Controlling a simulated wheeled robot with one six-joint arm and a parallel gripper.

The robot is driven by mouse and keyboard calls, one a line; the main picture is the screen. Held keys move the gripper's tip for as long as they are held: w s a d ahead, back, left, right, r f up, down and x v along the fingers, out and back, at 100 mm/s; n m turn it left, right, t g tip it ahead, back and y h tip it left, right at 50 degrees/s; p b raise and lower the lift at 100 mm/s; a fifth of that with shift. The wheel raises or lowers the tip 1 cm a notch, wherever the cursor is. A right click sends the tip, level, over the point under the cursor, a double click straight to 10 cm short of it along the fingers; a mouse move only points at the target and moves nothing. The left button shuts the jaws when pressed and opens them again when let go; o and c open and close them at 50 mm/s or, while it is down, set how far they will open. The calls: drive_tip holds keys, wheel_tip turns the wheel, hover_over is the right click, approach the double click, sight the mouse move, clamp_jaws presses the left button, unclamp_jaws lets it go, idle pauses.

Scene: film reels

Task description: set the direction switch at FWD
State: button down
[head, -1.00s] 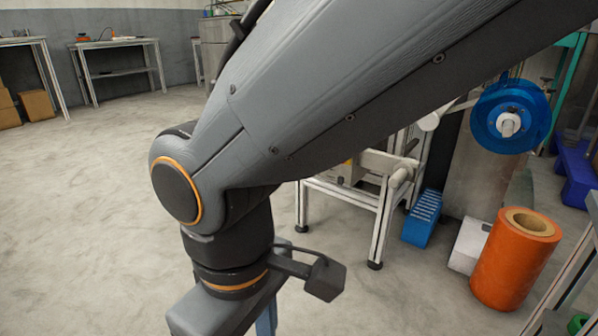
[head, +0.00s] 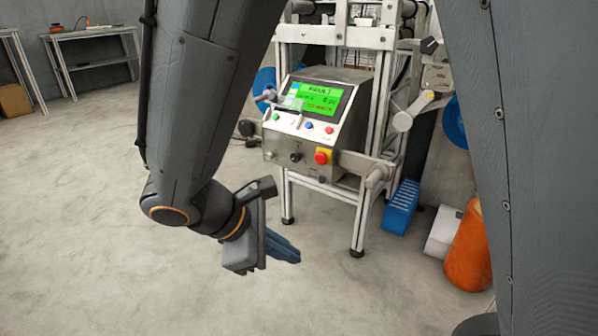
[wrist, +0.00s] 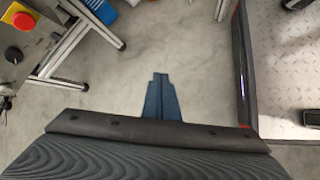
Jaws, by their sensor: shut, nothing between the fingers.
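The control panel (head: 318,120) has a lit green screen (head: 312,97), small coloured buttons and a red emergency stop on yellow (head: 323,157). A black knob (head: 295,157) left of the stop looks like the direction switch. It also shows at the left edge of the wrist view (wrist: 13,54). Its markings and setting are too small to read. My gripper (head: 290,254) is empty, its blue fingers closed together, low in front of and below the panel, touching nothing. The fingers also show mid-frame in the wrist view (wrist: 160,78).
The panel sits on a metal frame with a projecting roller (head: 377,175) at its right. Floor at left is clear.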

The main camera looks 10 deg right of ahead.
sight(322, 180)
drive_tip(key=w+d+f+n+t+h+p, duration=0.1)
drive_tip(key=w+f+n+t+p, duration=0.1)
drive_tip(key=w, duration=0.4)
drive_tip(key=w+d+f+n+t+h+p, duration=0.1)
drive_tip(key=w+d+n+t+p, duration=0.1)
drive_tip(key=w, duration=0.5)
drive_tip(key=w+d+f+n+t+p, duration=0.2)
drive_tip(key=w+n+t+p, duration=0.1)
drive_tip(key=w+n+p, duration=0.2)
drive_tip(key=shift+w+d+f+n+h, duration=0.2)
drive_tip(key=shift+w+f+n+h, duration=0.2)
drive_tip(key=shift+w+n, duration=0.6)
drive_tip(key=shift+s, duration=0.2)
drive_tip(key=w+d+b, duration=0.5)
drive_tip(key=w+d, duration=0.1)
drive_tip(key=shift+w+d+r, duration=0.3)
drive_tip(key=shift+d+r, duration=0.05)
drive_tip(key=shift+r, duration=0.05)
